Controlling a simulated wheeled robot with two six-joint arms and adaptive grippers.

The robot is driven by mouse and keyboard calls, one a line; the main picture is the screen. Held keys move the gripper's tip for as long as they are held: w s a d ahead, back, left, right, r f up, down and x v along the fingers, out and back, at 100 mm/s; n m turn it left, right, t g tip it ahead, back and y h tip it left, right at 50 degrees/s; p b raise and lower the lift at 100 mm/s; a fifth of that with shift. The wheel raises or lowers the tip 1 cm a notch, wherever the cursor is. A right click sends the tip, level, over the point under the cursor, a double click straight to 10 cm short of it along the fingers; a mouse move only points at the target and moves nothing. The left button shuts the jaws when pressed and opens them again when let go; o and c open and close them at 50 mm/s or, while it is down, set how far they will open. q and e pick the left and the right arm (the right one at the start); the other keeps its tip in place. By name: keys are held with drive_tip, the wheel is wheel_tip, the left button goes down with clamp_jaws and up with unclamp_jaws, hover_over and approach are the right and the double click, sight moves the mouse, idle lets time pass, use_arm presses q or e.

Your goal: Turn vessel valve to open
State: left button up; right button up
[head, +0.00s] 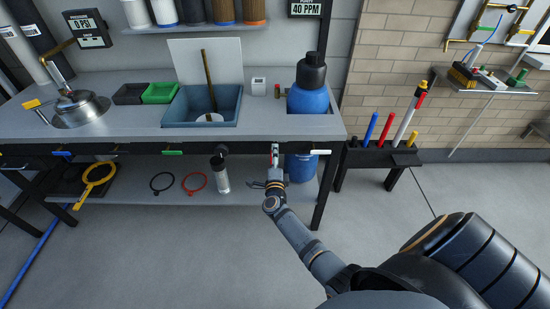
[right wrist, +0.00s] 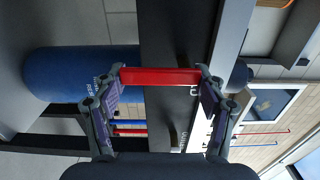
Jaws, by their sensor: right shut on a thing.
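A red valve handle (right wrist: 160,76) lies across the right wrist view, in front of the dark front rail of the bench. My right gripper (head: 275,178) has one finger at each end of this handle and is shut on it. My left gripper is not in view.
A clear bottle (head: 221,178) stands on the lower shelf, left of my gripper. A tube rack (head: 370,158) stands to the right. The floor in front is clear.

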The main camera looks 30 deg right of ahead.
drive_tip(key=shift+f, duration=0.1)
drive_tip(key=o, duration=1.2)
drive_tip(key=v, duration=1.2)
drive_tip(key=shift+s, duration=0.1)
